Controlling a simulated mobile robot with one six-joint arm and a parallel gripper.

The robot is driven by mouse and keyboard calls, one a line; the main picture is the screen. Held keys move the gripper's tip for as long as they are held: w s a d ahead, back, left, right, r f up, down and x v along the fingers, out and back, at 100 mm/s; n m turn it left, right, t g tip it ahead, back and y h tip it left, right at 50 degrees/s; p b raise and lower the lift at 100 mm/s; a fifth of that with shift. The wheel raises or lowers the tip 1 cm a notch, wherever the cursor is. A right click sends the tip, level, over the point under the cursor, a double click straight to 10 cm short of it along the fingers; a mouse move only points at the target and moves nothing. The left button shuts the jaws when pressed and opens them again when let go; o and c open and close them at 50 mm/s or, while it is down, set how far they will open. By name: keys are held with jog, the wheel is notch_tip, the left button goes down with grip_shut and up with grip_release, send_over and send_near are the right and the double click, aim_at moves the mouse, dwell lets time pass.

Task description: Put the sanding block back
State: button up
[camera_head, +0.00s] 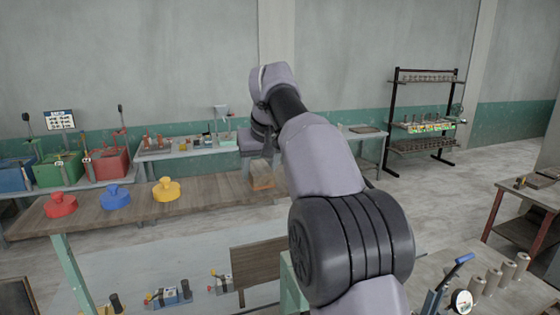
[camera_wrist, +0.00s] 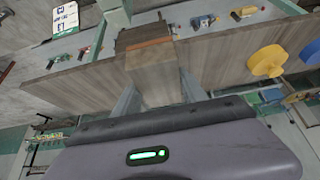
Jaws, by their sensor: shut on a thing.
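The sanding block (camera_head: 262,174) is a small brown block at the right end of the long wooden bench (camera_head: 215,190). My gripper (camera_head: 258,160) is above it, mostly behind my arm in the head view. In the wrist view the block (camera_wrist: 152,78) sits between the two fingers (camera_wrist: 157,95), with a grey-tan face and an orange-brown band at its far end. The fingers are shut on it. I cannot tell whether it touches the bench top or hangs just above it.
Red (camera_head: 61,204), blue (camera_head: 116,197) and yellow (camera_head: 167,189) knobbed discs stand left of the block on the bench. Colored bins (camera_head: 103,163) stand behind. A black rack (camera_head: 425,125) is at the back right. A worktable with cylinders (camera_head: 478,288) is in front right.

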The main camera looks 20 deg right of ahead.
jog(key=w+d+p, duration=0.4)
jog(key=d+p, duration=0.1)
jog(key=p, duration=0.2)
jog(key=w+d+p, duration=0.4)
jog(key=p, duration=0.2)
jog(key=shift+w+d+p, duration=0.35)
jog(key=shift+w, duration=0.05)
jog(key=shift+w+d+f+p, duration=0.15)
jog(key=shift+d+f+p, duration=0.15)
jog(key=shift+p, duration=0.55)
jog(key=shift+w+d+r+p, duration=0.1)
jog(key=shift+w+d+p, duration=0.15)
jog(key=shift+p, duration=0.6)
jog(key=shift+w+f+b, duration=0.1)
jog(key=shift+f+b, duration=0.2)
jog(key=shift+f, duration=1.85)
jog(key=shift+f, duration=0.1)
jog(key=o, duration=1.2)
